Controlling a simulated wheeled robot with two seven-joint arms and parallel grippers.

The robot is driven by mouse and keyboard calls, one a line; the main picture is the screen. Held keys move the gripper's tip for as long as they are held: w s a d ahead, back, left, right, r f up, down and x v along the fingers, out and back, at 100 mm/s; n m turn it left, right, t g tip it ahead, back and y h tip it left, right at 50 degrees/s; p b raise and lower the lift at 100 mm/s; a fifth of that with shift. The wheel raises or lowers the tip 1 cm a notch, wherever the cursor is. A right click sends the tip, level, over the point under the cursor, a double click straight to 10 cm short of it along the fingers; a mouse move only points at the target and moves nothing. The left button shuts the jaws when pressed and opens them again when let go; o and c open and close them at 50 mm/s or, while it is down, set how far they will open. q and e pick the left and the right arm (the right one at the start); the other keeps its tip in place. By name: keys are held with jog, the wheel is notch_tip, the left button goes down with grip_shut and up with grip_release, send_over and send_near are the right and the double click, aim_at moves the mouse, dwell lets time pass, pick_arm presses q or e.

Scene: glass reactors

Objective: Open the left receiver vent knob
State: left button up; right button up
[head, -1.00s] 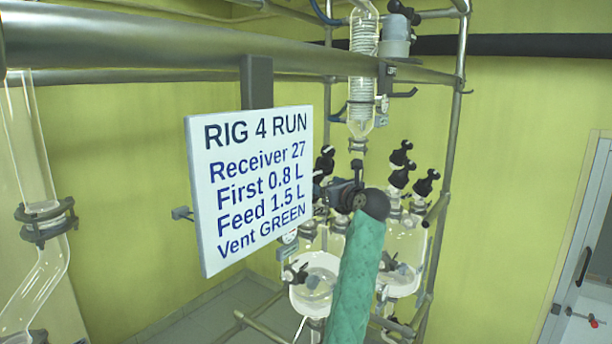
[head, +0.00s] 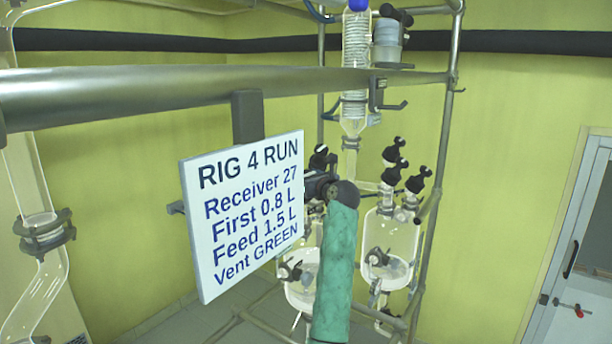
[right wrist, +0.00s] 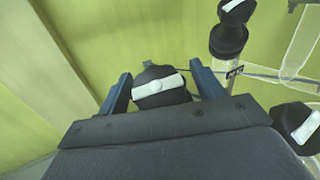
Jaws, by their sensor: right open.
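In the right wrist view, a black knob (right wrist: 160,88) with a white bar across its top sits between the two blue fingers of my right gripper (right wrist: 159,68). The fingers are open, one on each side of it; contact is not clear. In the head view, my green-sleeved right arm reaches up to the glassware, and my right gripper (head: 319,184) is largely hidden by my wrist. A black knob (head: 320,157) shows just above it. The left glass receiver (head: 300,292) is partly covered by my arm. The right receiver (head: 391,240) stands beside it. My left gripper is not in view.
Several black knobs (head: 396,150) top the right vessel; two others are near my right gripper in the wrist view (right wrist: 229,40). A white sign (head: 243,215) reading "Vent GREEN" hangs from a metal rail (head: 180,92) at left. A coil condenser (head: 356,75) stands above.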

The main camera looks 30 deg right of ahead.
jog(key=c, duration=1)
jog(key=shift+n+y, duration=0.5)
